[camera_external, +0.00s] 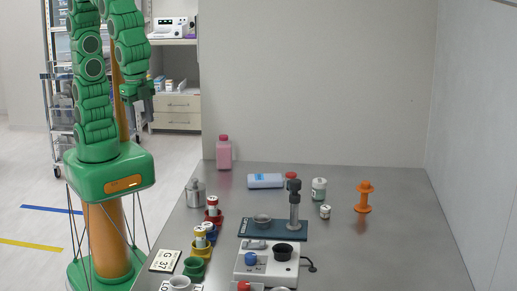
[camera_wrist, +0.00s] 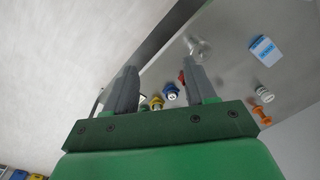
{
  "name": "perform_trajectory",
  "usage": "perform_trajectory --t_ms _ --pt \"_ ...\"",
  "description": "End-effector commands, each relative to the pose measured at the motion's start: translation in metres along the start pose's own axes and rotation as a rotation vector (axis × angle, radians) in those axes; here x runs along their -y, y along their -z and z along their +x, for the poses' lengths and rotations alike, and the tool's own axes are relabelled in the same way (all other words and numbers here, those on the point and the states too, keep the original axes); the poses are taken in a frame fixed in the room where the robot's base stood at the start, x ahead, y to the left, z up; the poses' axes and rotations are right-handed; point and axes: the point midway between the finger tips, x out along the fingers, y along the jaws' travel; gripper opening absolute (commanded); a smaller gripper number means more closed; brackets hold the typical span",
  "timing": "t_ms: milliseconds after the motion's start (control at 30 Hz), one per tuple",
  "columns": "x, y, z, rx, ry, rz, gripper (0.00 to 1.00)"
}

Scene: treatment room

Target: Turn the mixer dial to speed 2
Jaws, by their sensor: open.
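The mixer (camera_external: 285,268) looks like a white box with a round black cup on top, near the front middle of the metal table. A blue knob (camera_external: 251,259), which seems to be its dial, sits on its left part. The speed marks are too small to read. My gripper (camera_external: 137,94) hangs high beyond the table's left edge, well away from the mixer. In the wrist view my gripper (camera_wrist: 160,66) shows two grey fingers spread apart with nothing between them. I cannot make out the mixer in the wrist view.
A dark stand (camera_external: 294,210) on a teal base is just behind the mixer. Coloured cups (camera_external: 195,268), a card (camera_external: 165,261) and a metal canister (camera_external: 195,194) line the left side. A pink bottle (camera_external: 224,153) and orange object (camera_external: 364,197) stand farther back. The table's right side is clear.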

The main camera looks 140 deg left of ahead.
Motion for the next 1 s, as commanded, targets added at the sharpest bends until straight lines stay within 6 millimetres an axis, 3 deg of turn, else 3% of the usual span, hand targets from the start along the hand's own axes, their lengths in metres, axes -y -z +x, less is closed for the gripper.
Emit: perform_trajectory --t_ms 467,1000 --pt "-0.009 0.136 0.013 -0.104 0.021 -0.081 0.55" --pt "-0.025 0.278 0.052 -0.218 0.025 -0.159 0.55"
